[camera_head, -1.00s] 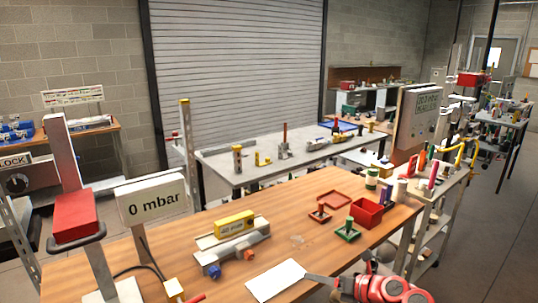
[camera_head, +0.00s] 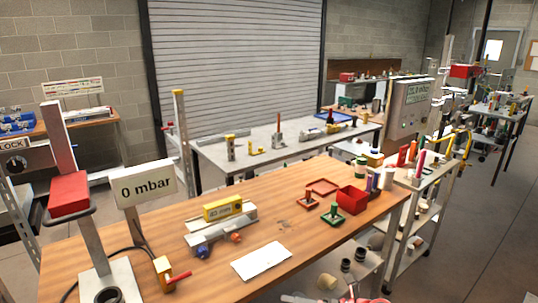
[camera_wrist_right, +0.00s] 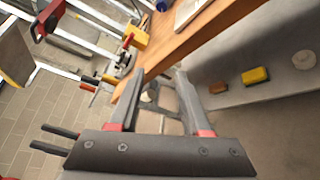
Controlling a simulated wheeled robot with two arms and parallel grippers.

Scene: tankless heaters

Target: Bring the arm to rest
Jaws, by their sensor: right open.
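My right gripper (camera_wrist_right: 160,88) is open and empty in the right wrist view. Its two fingers stand apart, below the edge of the wooden tabletop (camera_wrist_right: 190,42), with a dark frame and grey floor behind them. In the head view only a bit of my red and grey right arm (camera_head: 345,299) shows at the bottom edge; the gripper is hardly visible there. My left gripper cannot be made out in the head view.
The wooden table (camera_head: 330,233) bears a white plate (camera_head: 262,261), a yellow gauge (camera_head: 223,209), a red bin (camera_head: 352,199) and a "0 mbar" sign (camera_head: 146,188). A shelf cart (camera_head: 430,185) stands right. Two dark prongs (camera_wrist_right: 55,138) of unclear origin show in the wrist view.

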